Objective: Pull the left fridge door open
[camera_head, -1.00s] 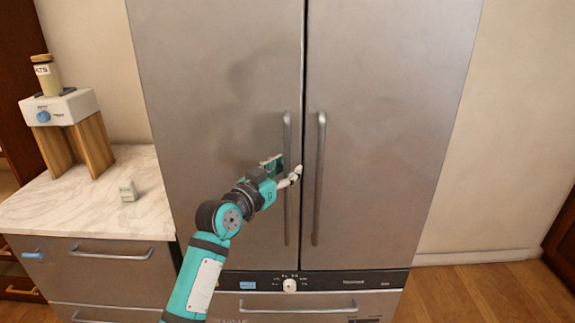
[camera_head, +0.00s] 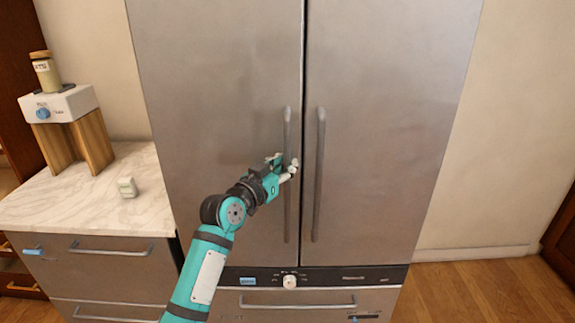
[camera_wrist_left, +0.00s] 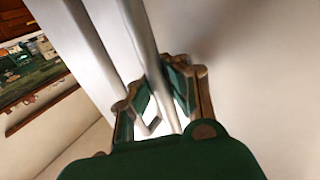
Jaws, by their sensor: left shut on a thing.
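The left fridge door (camera_head: 220,90) is grey metal and stands shut, level with the right door (camera_head: 385,120), with a thin dark seam between them. Its long vertical handle (camera_head: 287,215) is near the seam. My left gripper (camera_head: 290,167) is at about the middle of this handle. In the left wrist view, the fingers of the gripper (camera_wrist_left: 165,95) are on both sides of the handle bar (camera_wrist_left: 140,40), shut on it. The fingers hide part of the bar. My right gripper is in neither view.
The right door's handle (camera_head: 319,180) runs parallel, close to the right. A drawer with a control panel (camera_head: 310,279) is below the doors. Wood floor (camera_head: 490,293) is clear at right.

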